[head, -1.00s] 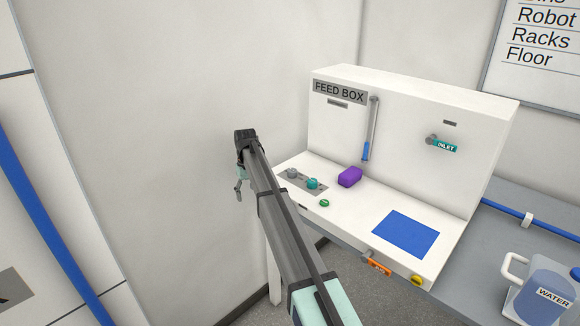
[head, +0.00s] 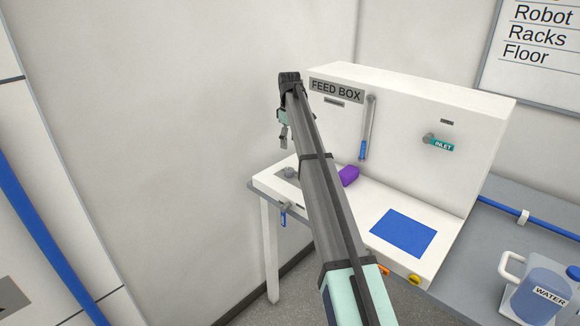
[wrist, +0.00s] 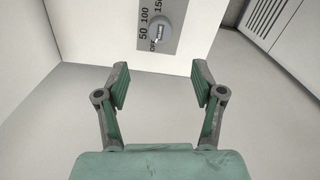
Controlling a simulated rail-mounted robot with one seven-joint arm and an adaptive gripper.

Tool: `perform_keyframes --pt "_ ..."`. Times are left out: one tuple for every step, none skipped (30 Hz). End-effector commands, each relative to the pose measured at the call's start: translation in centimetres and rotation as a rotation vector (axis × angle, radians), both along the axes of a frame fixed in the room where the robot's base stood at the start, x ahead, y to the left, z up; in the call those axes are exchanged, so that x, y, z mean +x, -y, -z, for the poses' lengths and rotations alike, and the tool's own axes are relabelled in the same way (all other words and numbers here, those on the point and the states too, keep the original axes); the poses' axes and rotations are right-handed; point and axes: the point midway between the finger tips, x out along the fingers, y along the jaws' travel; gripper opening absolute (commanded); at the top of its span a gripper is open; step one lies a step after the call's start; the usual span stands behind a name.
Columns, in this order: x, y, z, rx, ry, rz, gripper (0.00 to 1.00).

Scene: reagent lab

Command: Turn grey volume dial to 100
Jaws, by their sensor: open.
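The grey volume dial (head: 289,172) sits at the left end of the feed box's front ledge in the head view. In the wrist view the dial (wrist: 161,33) is a round grey knob on a grey scale plate marked OFF, 50, 100 and 150.
The white feed box (head: 460,112) has an upright back and a purple block (head: 349,176) on its ledge. A blue pad (head: 403,233) lies at right. A water jug (head: 543,287) stands on the grey bench. My arm hides part of the ledge. The wall is close at left.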

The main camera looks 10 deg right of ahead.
Motion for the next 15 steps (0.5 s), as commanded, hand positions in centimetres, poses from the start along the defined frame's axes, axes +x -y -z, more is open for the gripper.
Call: perform_keyframes --pt "-0.2 0.0 0.9 0.000 -0.003 0.000 0.68" --pt "-0.2 0.0 1.5 0.001 -0.002 0.000 0.68" --pt "-0.2 0.0 2.3 0.000 -0.003 0.000 0.68" --pt "-0.2 0.0 2.9 0.000 -0.003 0.001 0.68" --pt "-0.2 0.0 3.4 0.001 -0.002 0.001 0.68" --pt "-0.2 0.0 4.3 0.001 -0.002 0.001 0.68" --pt "-0.2 0.0 4.9 0.000 -0.003 0.001 0.68" --pt "-0.2 0.0 5.4 0.000 -0.003 0.001 0.68" --pt "-0.2 0.0 6.2 0.001 -0.002 0.001 0.68" --pt "-0.2 0.0 6.8 0.001 -0.002 0.001 0.68" --pt "-0.2 0.0 7.4 0.000 -0.003 0.001 0.68" --pt "-0.1 0.0 8.0 0.001 -0.002 0.001 0.68" --pt "-0.1 0.0 8.5 0.000 -0.001 0.001 0.68" --pt "-0.1 0.0 9.1 0.000 -0.001 0.001 0.68" --pt "-0.2 0.0 9.7 0.001 -0.002 0.001 0.68"
